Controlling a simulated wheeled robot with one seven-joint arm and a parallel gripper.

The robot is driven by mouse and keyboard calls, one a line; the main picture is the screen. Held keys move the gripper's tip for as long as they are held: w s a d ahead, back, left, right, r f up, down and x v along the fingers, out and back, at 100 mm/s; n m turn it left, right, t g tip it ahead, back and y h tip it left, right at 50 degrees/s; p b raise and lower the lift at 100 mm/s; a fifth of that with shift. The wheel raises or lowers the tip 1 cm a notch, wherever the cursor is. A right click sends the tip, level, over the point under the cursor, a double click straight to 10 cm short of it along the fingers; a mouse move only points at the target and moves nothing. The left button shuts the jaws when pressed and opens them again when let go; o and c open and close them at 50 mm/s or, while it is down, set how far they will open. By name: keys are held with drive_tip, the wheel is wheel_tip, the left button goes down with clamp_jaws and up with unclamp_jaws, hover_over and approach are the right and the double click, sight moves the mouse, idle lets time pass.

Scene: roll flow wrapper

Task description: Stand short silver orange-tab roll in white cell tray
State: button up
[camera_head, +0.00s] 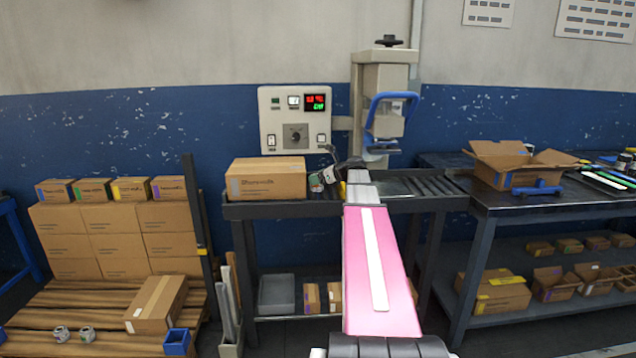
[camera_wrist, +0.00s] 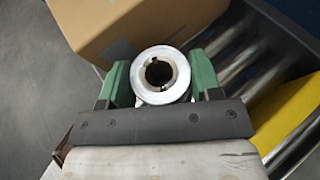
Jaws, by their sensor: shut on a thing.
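In the wrist view a short silver roll (camera_wrist: 146,92) with a dark hollow core sits between the green fingers of my gripper (camera_wrist: 161,78). My gripper is shut on it, and the roll's round end faces the camera. No orange tab can be made out. In the head view my gripper (camera_head: 334,172) is at the roller conveyor, just right of a closed carton, with the small pale roll (camera_head: 317,182) at its left side. My arm hides part of the conveyor. I cannot make out a white cell tray in either view.
The closed carton (camera_head: 266,180) stands close beside my gripper on the conveyor (camera_head: 415,187). A sealing press (camera_head: 385,100) rises behind. An open carton (camera_head: 520,165) stands on the right bench. Two small rolls (camera_head: 61,333) lie on the pallet at lower left, near a blue bin (camera_head: 177,342).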

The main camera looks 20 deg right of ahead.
drive_tip(key=shift+f, duration=0.75)
drive_tip(key=shift+f, duration=0.15)
drive_tip(key=o, duration=0.7)
